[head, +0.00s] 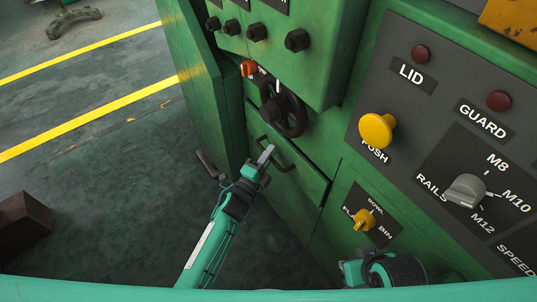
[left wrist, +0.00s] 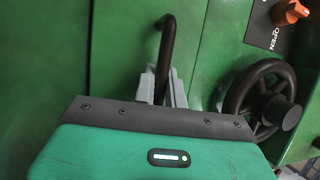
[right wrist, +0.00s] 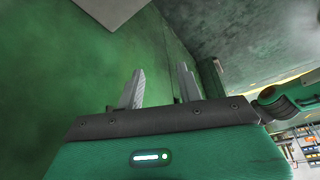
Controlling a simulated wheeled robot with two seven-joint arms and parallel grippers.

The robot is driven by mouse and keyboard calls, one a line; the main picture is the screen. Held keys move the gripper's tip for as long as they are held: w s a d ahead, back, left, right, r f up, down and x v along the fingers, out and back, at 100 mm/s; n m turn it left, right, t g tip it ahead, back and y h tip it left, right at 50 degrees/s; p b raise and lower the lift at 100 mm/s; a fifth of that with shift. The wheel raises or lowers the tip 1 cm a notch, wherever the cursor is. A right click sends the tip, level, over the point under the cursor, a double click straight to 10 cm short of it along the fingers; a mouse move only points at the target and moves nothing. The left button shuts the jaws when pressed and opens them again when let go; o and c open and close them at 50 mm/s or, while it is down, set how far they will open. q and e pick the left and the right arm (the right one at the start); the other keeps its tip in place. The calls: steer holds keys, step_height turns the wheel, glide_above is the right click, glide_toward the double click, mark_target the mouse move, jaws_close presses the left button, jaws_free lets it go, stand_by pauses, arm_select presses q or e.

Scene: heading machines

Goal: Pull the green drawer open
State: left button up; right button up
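The green drawer (head: 308,183) is low in the machine's front, below the black handwheel, and its front looks about flush with the panels around it. Its dark bar handle (head: 284,166) sticks out at the upper part; the handle also shows in the left wrist view (left wrist: 167,45). My left gripper (head: 267,153) is at this handle, its two fingers close on either side of the bar in the left wrist view (left wrist: 163,90). The fingers partly hide the handle. My right gripper (right wrist: 160,88) is open and empty, facing a plain green surface.
The black handwheel (head: 283,108) and an orange knob (head: 248,68) are just above the drawer. A yellow push button (head: 377,130) and a small yellow switch (head: 364,220) stick out to the right. A brown block (head: 22,225) lies on the floor; floor left of the machine is mostly clear.

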arm_select(q)
jaws_close()
steer(key=shift+s+a, duration=0.1)
steer(key=shift+a, duration=0.05)
